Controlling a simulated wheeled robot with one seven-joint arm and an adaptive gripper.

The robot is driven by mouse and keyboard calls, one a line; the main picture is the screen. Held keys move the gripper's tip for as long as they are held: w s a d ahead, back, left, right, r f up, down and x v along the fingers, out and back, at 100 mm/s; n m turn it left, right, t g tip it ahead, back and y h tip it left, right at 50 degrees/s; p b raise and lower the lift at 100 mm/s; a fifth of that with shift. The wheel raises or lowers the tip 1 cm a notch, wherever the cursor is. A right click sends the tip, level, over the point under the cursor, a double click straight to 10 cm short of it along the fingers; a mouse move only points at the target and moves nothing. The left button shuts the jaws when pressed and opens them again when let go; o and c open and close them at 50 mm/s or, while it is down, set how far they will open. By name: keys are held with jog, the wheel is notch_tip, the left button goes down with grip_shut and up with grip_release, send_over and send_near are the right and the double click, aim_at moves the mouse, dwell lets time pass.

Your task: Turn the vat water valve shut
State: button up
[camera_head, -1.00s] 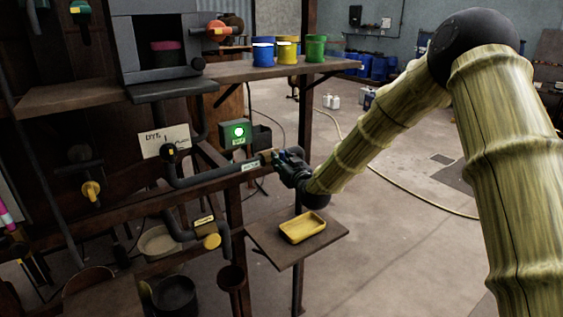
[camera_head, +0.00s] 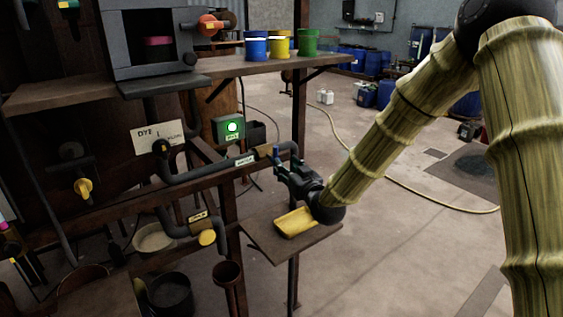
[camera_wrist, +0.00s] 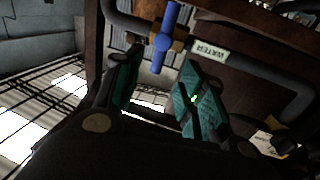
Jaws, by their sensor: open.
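The water valve has a brass body (camera_head: 263,152) on a grey pipe with a WATER label (camera_head: 244,160). Its blue handle (camera_wrist: 165,38) shows clearly in the wrist view, a straight bar with a round hub, lying across the pipe. In the head view the handle is small and partly hidden by my gripper (camera_head: 284,168). In the wrist view my gripper (camera_wrist: 157,85) is open, its teal-padded fingers apart with nothing between them. The handle lies just beyond the fingertips, in line with the gap. I see no clear contact.
A yellow tray (camera_head: 295,222) sits on a small shelf (camera_head: 262,238) below my gripper. A green-lit box (camera_head: 230,129) hangs behind the pipe. Blue, yellow and green pots (camera_head: 307,42) stand on the upper shelf. Floor at right is open.

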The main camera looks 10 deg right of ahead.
jog(key=shift+v, duration=1.4)
jog(key=shift+f, duration=0.1)
jog(key=s+f+g+h+b, duration=0.1)
jog(key=s+f+g, duration=0.2)
jog(key=s+f, duration=0.65)
jog(key=s+f+m+g+b, duration=0.1)
jog(key=s+f+g, duration=0.3)
jog(key=f, duration=1.1)
jog(key=s+f+g+h, duration=0.1)
jog(key=s+f+g, duration=0.1)
jog(key=s+f, duration=0.8)
jog(key=s+d+f+g, duration=0.1)
jog(key=s+f+g, duration=0.1)
jog(key=s+f, duration=0.3)
jog(key=s+d+f+m+g+h+b, duration=0.1)
jog(key=s+f+g, duration=0.2)
jog(key=s, duration=1.1)
jog(key=s+d+f+g+h+b, duration=0.1)
jog(key=s+d+f+g, duration=0.1)
jog(key=s+f, duration=0.6)
jog(key=shift+s+m+g, duration=0.4)
jog(key=shift+s+g, duration=0.3)
